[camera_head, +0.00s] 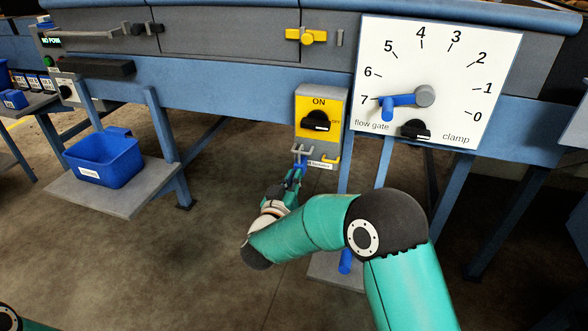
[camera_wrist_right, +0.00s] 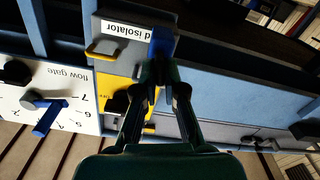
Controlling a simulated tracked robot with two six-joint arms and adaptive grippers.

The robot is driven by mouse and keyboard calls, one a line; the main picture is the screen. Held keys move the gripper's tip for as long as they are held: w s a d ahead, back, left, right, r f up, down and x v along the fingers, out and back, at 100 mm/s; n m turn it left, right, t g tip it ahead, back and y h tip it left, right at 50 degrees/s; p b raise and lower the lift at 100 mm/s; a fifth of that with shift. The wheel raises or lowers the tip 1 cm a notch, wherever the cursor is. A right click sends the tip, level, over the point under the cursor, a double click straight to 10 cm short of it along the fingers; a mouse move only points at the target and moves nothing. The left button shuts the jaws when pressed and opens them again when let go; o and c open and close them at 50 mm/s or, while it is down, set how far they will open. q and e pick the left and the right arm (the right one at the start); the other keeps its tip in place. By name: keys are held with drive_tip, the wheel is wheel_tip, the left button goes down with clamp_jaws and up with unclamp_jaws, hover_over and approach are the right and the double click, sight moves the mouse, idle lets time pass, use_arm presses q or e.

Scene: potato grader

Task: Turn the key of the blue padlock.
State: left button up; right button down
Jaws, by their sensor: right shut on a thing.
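The blue padlock (camera_head: 301,162) is small in the head view, below the left hook of the isolator box (camera_head: 331,103). In the right wrist view a blue body, which I take to be the padlock (camera_wrist_right: 162,42), stands beside the white label, just beyond my fingertips. My right gripper (camera_head: 296,174) is at it from below, and its fingers (camera_wrist_right: 158,88) are closed together on something dark and blue there. The key cannot be made out; the fingers hide that spot. My left gripper is not in view.
The yellow isolator panel has a black knob (camera_head: 316,121) at ON. The dial board (camera_head: 460,60) with a blue flow gate lever (camera_head: 394,102) is to the right. A blue bin (camera_head: 103,158) stands on a shelf at left.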

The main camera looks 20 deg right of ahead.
drive_tip(key=n+p, duration=0.9)
drive_tip(key=shift+w+a, duration=0.15)
drive_tip(key=shift+a, duration=0.1)
drive_tip(key=shift+f+n+p, duration=0.15)
drive_tip(key=shift+n+p, duration=0.65)
drive_tip(key=shift+n, duration=0.65)
drive_tip(key=shift+f+n+p, duration=0.15)
drive_tip(key=shift+n+p, duration=0.65)
drive_tip(key=shift+n, duration=0.65)
drive_tip(key=c, duration=1.3)
unclamp_jaws()
drive_tip(key=shift+f, duration=0.1)
drive_tip(key=shift+o, duration=0.2)
